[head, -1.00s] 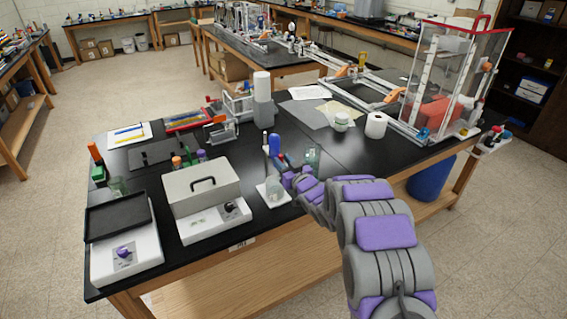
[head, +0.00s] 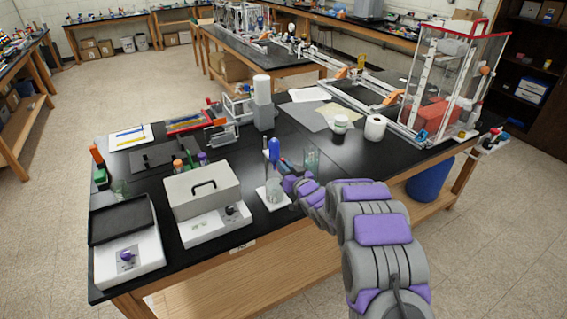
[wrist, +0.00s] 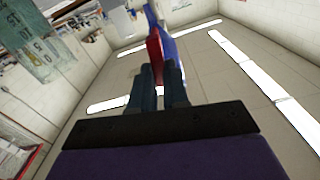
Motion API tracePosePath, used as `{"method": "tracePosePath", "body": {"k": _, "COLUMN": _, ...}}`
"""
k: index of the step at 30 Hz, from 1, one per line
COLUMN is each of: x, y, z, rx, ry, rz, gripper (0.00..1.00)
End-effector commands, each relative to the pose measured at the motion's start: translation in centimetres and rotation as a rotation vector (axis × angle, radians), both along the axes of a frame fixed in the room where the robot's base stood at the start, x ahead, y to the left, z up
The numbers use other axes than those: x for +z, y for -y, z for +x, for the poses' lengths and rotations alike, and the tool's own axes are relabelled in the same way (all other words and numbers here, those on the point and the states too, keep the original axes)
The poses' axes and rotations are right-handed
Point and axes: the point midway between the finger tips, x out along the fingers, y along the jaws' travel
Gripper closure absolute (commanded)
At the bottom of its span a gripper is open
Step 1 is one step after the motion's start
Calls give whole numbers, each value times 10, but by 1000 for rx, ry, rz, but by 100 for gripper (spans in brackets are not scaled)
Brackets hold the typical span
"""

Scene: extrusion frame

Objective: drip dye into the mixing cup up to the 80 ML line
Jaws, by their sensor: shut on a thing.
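The mixing cup (head: 274,190), a clear beaker, stands on a white square base at the front edge of the black bench in the head view. In the wrist view, the gripper's dark fingers (wrist: 159,85) are shut on a blue and red thing (wrist: 155,48), apparently the dropper bottle. Liquid level and the 80 ML line are too small to read.
A second glass beaker (head: 312,159) stands behind my gripper. A grey box with a handle (head: 202,188) stands left of the cup, and a black-topped stirrer (head: 125,245) further left. A graduated translucent vessel (wrist: 40,48) shows at upper left in the wrist view; which one is unclear.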

Motion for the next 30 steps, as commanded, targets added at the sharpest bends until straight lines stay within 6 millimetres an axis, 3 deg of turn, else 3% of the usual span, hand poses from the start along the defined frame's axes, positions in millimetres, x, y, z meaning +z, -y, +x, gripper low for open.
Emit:
{"method": "tracePosePath", "body": {"k": 14, "x": -1, "y": 13, "z": 9, "rx": -2, "ry": -246, "rz": 362, "gripper": 100}}
{"method": "tracePosePath", "body": {"k": 30, "x": -18, "y": 23, "z": 16, "rx": -2, "ry": -522, "rz": 772, "gripper": 100}}
